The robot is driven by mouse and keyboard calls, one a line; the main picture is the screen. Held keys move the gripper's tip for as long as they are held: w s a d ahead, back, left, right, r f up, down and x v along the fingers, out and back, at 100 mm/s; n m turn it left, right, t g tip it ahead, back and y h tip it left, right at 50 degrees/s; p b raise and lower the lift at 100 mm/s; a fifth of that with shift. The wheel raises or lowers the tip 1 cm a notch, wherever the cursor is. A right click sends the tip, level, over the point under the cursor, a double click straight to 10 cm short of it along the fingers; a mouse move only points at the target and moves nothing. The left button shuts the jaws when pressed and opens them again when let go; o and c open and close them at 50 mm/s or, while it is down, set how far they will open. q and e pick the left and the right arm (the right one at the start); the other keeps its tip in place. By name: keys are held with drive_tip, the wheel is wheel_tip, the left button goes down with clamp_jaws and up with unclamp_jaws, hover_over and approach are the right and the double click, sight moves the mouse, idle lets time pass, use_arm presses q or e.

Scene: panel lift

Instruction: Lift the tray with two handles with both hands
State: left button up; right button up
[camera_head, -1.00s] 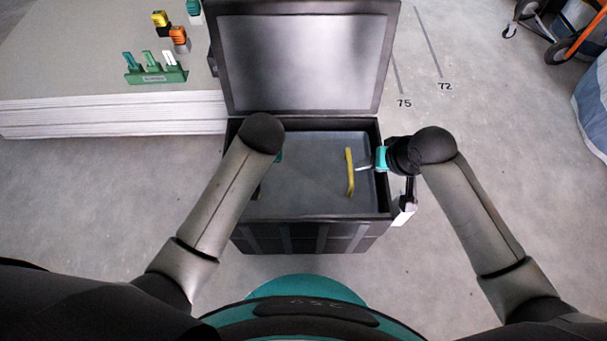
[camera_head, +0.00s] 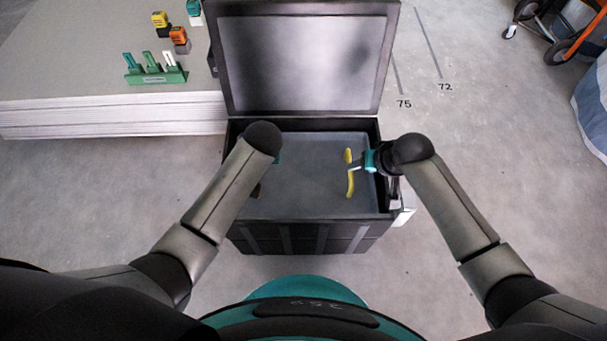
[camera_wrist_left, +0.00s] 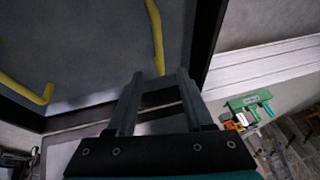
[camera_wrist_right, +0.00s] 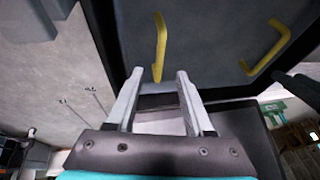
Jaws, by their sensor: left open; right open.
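The grey tray (camera_head: 308,172) lies inside a black case with its lid raised. Its right yellow handle (camera_head: 350,184) shows in the head view, partly covered by my right gripper (camera_head: 356,167), which is open across it. In the right wrist view the near handle (camera_wrist_right: 161,40) ends between the open fingertips (camera_wrist_right: 156,76), and the far handle (camera_wrist_right: 266,46) is at the right. My left gripper is mostly hidden behind its arm in the head view. In the left wrist view its open fingertips (camera_wrist_left: 159,76) are at the end of the near yellow handle (camera_wrist_left: 155,30); the other handle (camera_wrist_left: 30,90) is at the left.
The case's black rim (camera_head: 320,216) surrounds the tray closely, and its open lid (camera_head: 305,62) stands behind. A stack of pale boards (camera_head: 110,115) at the left bears a green rack (camera_head: 155,76) and small coloured blocks.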

use_arm(q)
drive_tip(key=shift+x, duration=4.8)
use_arm(e)
drive_tip(key=shift+x, duration=4.8)
use_arm(q)
drive_tip(key=shift+w, duration=0.1)
drive_tip(key=shift+c, duration=0.3)
use_arm(e)
drive_tip(key=shift+c, duration=0.3)
use_arm(q)
clamp_jaws()
use_arm(e)
clamp_jaws()
drive_tip(key=shift+w, duration=0.1)
